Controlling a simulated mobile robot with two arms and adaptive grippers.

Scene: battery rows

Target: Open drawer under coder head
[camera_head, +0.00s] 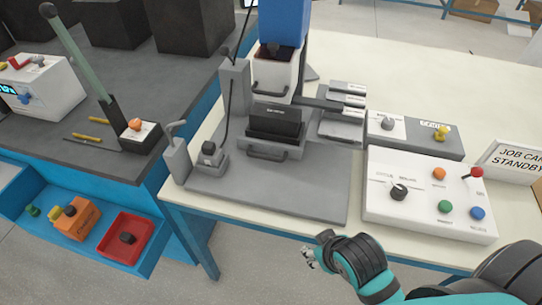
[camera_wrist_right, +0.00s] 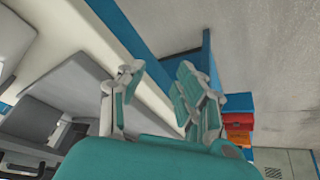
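The coder machine stands on the cream table, with its blue head (camera_head: 285,18) at the top. Below the head are a white box front with a handle (camera_head: 272,76) and a black block (camera_head: 275,122). Under the block is a grey drawer front with a dark handle (camera_head: 274,153); it looks shut. My right gripper (camera_head: 309,256) is beyond the table's front edge, below and right of the drawer, apart from it. In the right wrist view its fingers (camera_wrist_right: 157,92) are spread with nothing between them. My left gripper is not in view.
A white control panel (camera_head: 420,218) with knobs and buttons lies right of the machine. A small post with a lever (camera_head: 177,155) and a black-knobbed block (camera_head: 209,160) stand left of the drawer. The grey base plate (camera_head: 290,195) in front is clear. A red tray (camera_head: 107,242) sits lower left.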

